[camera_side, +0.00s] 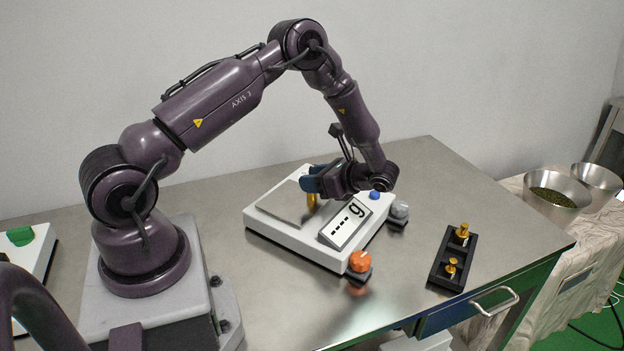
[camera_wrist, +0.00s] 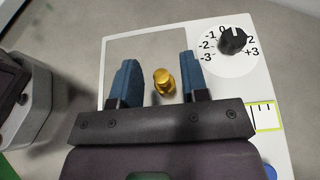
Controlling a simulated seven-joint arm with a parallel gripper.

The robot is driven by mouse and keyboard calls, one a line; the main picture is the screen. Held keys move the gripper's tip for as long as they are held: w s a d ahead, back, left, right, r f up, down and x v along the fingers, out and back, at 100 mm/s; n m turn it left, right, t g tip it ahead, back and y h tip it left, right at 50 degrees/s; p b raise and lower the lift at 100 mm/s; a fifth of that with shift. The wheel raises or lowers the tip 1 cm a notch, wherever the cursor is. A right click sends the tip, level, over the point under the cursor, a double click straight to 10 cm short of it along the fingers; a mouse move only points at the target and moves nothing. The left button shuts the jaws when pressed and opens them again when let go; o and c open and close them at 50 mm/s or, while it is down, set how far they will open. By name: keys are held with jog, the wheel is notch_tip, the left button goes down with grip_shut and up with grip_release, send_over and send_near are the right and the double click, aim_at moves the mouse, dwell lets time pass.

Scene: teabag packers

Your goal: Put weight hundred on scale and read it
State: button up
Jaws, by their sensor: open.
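The white scale (camera_side: 290,240) stands on the metal table with a square grey pan (camera_side: 282,203); the pan also shows in the wrist view (camera_wrist: 115,55). Its tilted display (camera_side: 345,225) shows dashes and "g". A brass weight (camera_wrist: 163,80) shows between the two blue fingers of my gripper (camera_wrist: 157,65), with a gap on each side. In the side view the weight (camera_side: 311,201) is at the pan's right part, partly hidden by my gripper (camera_side: 310,187). It looks upright on the pan, but its base is hidden. My gripper is open around it.
A black holder (camera_side: 440,275) with two brass weights (camera_side: 463,231) (camera_side: 451,267) lies right of the scale. An orange knob (camera_side: 360,262) and a grey knob (camera_side: 399,209) stand by the scale. A black dial (camera_wrist: 232,40) is on its top.

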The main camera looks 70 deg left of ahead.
jog(key=v, duration=1)
jog(key=shift+w+d+r, duration=0.1)
jog(key=shift+w+d, duration=0.05)
jog(key=shift+d, duration=0.1)
jog(key=shift+w+d+r, duration=0.1)
jog(key=shift+d+r, duration=0.05)
jog(key=shift+r, duration=0.1)
jog(key=s+d+r+n+t+h, duration=0.2)
jog(key=s+r, duration=0.1)
jog(key=r, duration=0.4)
jog(key=s+d+r+n+t+h, duration=0.2)
jog(key=s+r+h, duration=0.1)
jog(key=r, duration=0.4)
jog(key=s+d+r+n+t+h, duration=0.3)
jog(key=s+t, duration=0.1)
jog(key=s, duration=0.3)
jog(key=s+d+r+n+t+h, duration=0.3)
jog(key=s+d+n+t, duration=0.1)
jog(key=s, duration=0.3)
jog(key=shift+r+t, duration=0.4)
jog(key=shift+t, duration=0.3)
